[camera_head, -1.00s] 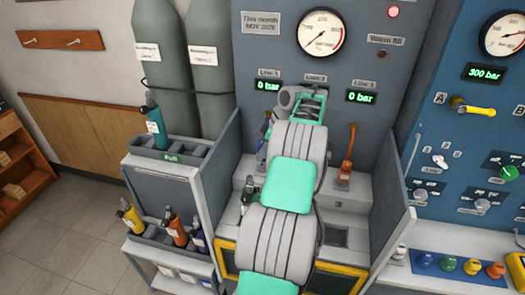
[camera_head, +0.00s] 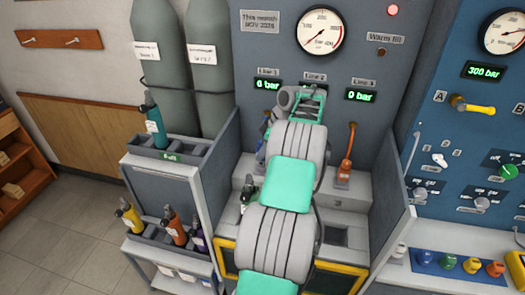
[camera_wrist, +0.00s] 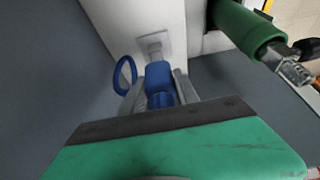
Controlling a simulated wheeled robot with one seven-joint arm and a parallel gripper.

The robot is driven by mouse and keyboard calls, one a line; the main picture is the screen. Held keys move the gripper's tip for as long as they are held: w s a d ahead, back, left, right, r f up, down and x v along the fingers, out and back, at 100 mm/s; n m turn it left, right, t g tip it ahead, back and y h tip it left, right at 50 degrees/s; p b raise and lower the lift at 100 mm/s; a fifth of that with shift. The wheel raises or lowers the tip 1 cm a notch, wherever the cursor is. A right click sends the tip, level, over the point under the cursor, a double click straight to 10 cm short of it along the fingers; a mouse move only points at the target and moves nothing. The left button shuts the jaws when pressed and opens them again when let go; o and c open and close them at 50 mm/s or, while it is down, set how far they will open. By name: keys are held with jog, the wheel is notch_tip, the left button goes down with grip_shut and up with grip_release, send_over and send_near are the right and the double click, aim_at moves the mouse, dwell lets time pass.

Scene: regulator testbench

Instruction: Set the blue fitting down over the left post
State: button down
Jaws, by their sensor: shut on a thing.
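The blue fitting (camera_wrist: 159,78) is in the wrist view, between the two grey fingers of my gripper (camera_wrist: 159,92), which are shut on it. A blue loop (camera_wrist: 125,77) hangs beside it. Just beyond the fitting, in line with it, is a metal post (camera_wrist: 154,48) on a square plate. The fitting's end meets the post; how far it sits over it I cannot tell. In the head view my arm hides most of the gripper, and only a little blue (camera_head: 264,128) shows left of my wrist.
An orange fitting (camera_head: 345,165) stands at the right of the bench. A green cylinder (camera_wrist: 248,27) with a metal end is close on the right in the wrist view. Bench side walls (camera_head: 225,165) stand on both sides. A rack (camera_head: 165,150) with a teal bottle (camera_head: 155,128) is at left.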

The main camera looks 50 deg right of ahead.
jog(key=shift+f+b, duration=1.4)
jog(key=shift+f, duration=0.25)
dwell(0.4)
jog(key=c, duration=0.8)
grip_release()
jog(key=shift+c, duration=0.2)
jog(key=p+v, duration=0.2)
jog(key=v, duration=0.5)
jog(key=shift+s+r, duration=0.15)
jog(key=shift+r, duration=0.2)
